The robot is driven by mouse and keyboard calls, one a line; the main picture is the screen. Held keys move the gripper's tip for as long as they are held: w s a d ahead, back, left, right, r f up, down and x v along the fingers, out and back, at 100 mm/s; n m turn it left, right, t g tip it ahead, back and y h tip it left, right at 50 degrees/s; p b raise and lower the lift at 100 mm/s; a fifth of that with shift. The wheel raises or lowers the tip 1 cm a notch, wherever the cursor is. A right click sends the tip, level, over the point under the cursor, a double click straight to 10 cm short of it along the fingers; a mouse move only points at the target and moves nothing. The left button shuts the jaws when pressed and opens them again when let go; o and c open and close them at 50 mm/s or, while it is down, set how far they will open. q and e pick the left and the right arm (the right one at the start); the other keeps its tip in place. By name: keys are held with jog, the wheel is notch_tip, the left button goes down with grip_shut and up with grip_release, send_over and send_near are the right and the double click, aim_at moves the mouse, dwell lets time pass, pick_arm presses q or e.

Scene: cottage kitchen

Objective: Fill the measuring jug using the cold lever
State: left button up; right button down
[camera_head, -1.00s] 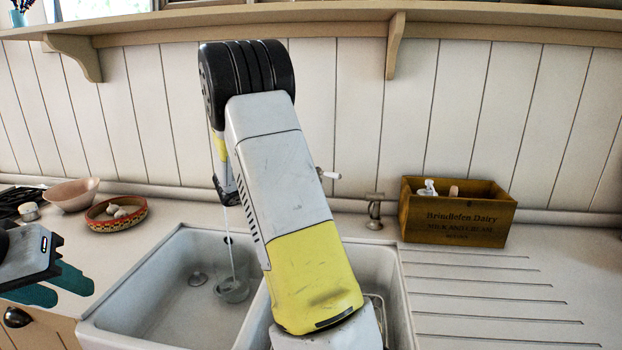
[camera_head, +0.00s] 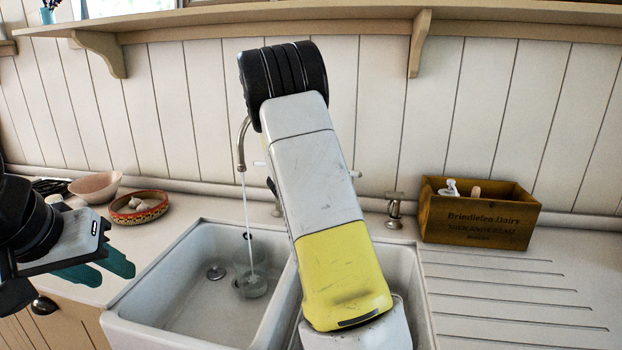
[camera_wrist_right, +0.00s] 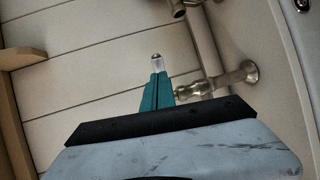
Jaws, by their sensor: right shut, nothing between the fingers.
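The clear measuring jug (camera_head: 256,283) stands upright in the left sink basin. A thin water stream (camera_head: 246,215) runs from the curved tap spout (camera_head: 242,150) into it; its fill level is hard to read. A pale lever tip (camera_head: 259,164) shows left of my right arm and another lever (camera_head: 355,173) to its right; I cannot tell which is cold. In the wrist view my right gripper (camera_wrist_right: 157,82) is shut and empty, with a pale lever tip (camera_wrist_right: 157,62) just beyond its fingertips; contact is unclear. My left gripper (camera_head: 100,269) is open and empty above the left counter.
My right arm hides the tap's middle and part of the right basin (camera_head: 408,275). A wooden crate (camera_head: 480,222) stands right of the sink, behind the grooved drainer (camera_head: 510,300). A patterned bowl (camera_head: 138,207) and a pink bowl (camera_head: 96,187) stand at the left. A shelf (camera_head: 330,18) runs above.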

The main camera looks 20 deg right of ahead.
aim_at(355, 172)
jog(key=shift+x, duration=1.25)
jog(key=shift+d, duration=1.1)
jog(key=shift+w+d, duration=0.25)
jog(key=shift+d, duration=0.2)
jog(key=shift+r, duration=0.1)
jog(key=shift+a, duration=0.1)
